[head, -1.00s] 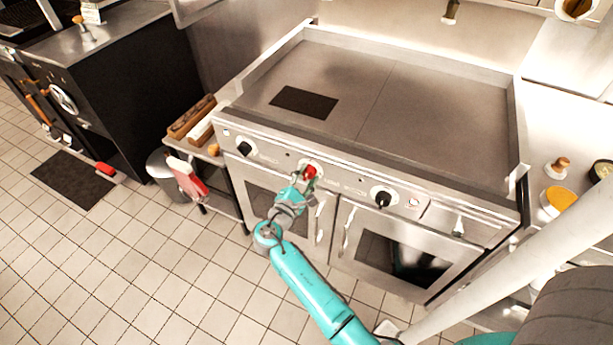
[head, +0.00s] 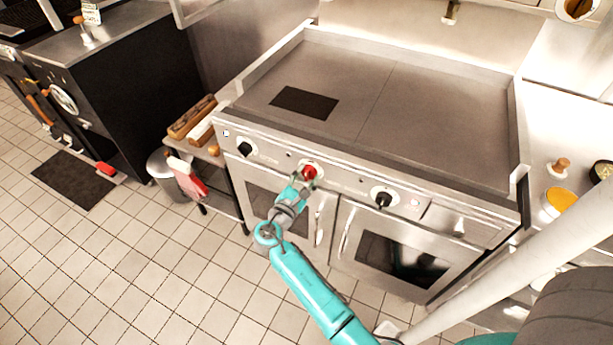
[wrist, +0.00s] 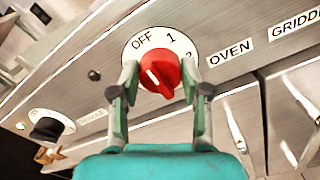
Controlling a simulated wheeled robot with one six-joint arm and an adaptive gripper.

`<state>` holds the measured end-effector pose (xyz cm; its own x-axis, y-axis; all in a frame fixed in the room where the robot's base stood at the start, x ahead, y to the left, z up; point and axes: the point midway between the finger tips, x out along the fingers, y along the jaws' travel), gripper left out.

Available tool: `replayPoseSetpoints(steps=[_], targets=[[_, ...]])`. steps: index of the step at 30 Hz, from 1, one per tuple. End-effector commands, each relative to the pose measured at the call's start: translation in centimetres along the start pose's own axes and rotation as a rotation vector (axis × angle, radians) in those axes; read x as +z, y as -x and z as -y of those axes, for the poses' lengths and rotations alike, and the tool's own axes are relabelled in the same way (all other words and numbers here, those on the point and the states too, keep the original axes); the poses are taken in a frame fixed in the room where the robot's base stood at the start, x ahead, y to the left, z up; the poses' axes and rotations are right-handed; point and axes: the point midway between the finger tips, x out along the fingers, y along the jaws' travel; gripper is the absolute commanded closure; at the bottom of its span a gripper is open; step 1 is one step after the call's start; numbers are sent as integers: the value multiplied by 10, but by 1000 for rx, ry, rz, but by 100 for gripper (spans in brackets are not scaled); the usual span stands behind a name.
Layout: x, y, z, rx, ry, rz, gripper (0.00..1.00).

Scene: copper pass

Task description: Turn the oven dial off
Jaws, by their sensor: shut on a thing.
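The red oven dial (head: 309,172) is on the front panel of the range. In the wrist view the dial (wrist: 163,72) sits on a round white plate marked OFF, 1 and 2, beside the label OVEN. Its white mark tilts up and left, on the OFF side; its exact setting is hard to read. My gripper (head: 307,181) is at the panel, shut on the dial. In the wrist view its fingers (wrist: 160,76) lie on the left and right sides of the knob. The lower part of the plate is hidden by my gripper.
Black knobs sit left (head: 245,148) and right (head: 383,198) of the dial on the same panel. Oven doors with handles (head: 346,228) are below. A flat griddle top (head: 420,110) is above, bare. A small cart (head: 228,172) with rolls stands at left.

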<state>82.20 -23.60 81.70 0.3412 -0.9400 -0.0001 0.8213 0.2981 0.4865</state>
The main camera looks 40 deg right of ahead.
Motion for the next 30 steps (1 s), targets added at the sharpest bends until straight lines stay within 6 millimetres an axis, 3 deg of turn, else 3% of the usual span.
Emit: replayPoseSetpoints(steps=[2, 3, 6, 19, 30], targets=[[-1, 0, 0, 2, 1, -2, 89], [-1, 0, 0, 2, 1, -2, 49], [-1, 0, 0, 2, 0, -2, 29], [-1, 9, 0, 3, 0, -2, 29], [-1, 77, -1, 5, 0, -3, 29]])
